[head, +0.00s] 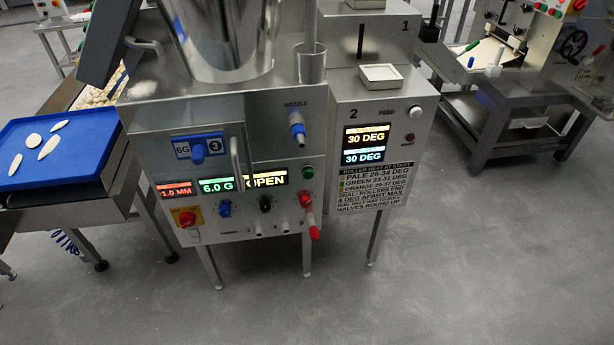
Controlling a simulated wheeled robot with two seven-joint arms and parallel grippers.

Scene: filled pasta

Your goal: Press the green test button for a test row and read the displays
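The steel machine (150,150) stands in the middle of the head view. A green button (308,172) sits on its front, right of the displays. A red display (176,189) reads 1.0 MM, a green display (216,186) reads 6.0 G, and a yellow display (266,180) reads OPEN. On the right-hand box, an upper display (365,137) and a lower display (363,156) both read 30 DEG. A printed label (372,187) below gives roller heat ranges: pale 26-34, green 23-31; the orange line is hard to read. Neither gripper is in view.
Blue (224,208), black (265,204) and red (305,199) knobs and a red stop button (187,218) sit below the displays. A vertical handle (236,160) stands out. A blue tray (80,127) with several pale pieces is at left. The floor (450,270) in front is clear.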

